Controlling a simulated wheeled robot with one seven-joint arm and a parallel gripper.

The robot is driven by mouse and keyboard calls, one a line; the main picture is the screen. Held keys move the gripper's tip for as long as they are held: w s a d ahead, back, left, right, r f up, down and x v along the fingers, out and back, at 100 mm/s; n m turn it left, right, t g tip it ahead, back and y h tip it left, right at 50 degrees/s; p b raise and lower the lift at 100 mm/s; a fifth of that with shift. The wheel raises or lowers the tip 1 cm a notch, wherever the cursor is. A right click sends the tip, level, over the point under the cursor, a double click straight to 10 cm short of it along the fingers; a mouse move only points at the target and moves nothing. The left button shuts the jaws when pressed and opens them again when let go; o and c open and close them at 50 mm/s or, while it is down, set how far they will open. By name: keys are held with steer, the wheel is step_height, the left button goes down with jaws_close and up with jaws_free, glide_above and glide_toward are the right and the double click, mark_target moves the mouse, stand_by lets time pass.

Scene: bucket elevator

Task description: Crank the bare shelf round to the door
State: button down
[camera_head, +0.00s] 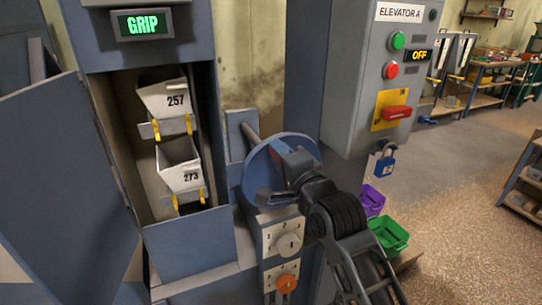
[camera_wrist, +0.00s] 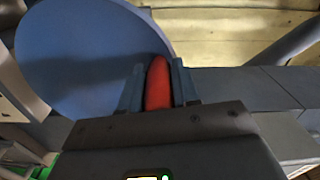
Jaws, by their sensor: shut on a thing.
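The blue disc-shaped crank wheel (camera_head: 256,178) stands right of the elevator shaft, and fills the upper left of the wrist view (camera_wrist: 75,50). My gripper (camera_wrist: 157,88) is shut on its red handle (camera_wrist: 158,83), one finger on each side. In the head view my gripper largely hides that handle. The open doorway shows two pale buckets, 257 (camera_head: 160,98) above and 273 (camera_head: 179,175) below. Each sits on a shelf with yellow prongs: the upper shelf (camera_head: 147,131) and the lower shelf (camera_head: 166,202). I see no bare shelf in the opening.
A display (camera_head: 143,24) above the doorway reads GRIP. The ELEVATOR A box (camera_head: 367,75) reads OFF, with a blue padlock (camera_head: 385,163) below. A selector plate (camera_head: 271,241) and orange knob (camera_head: 287,282) sit under the wheel. The open door (camera_head: 62,180) swings left. Purple and green bins (camera_head: 391,236) stand right.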

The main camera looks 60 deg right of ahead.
steer(key=shift+s+d+r+m+p, duration=0.2)
steer(key=shift+s+d+m+p, duration=0.35)
steer(key=shift+m, duration=0.45)
steer(key=shift+s+d+r+m+p, duration=0.15)
steer(key=shift+s+d+m+p, duration=0.2)
steer(key=shift+d+m+p, duration=0.4)
steer(key=shift+m, duration=0.35)
steer(key=c, duration=0.8)
jaws_free()
steer(key=shift+f, duration=0.1)
steer(key=shift+b+v, duration=0.95)
steer(key=shift+v, duration=2.95)
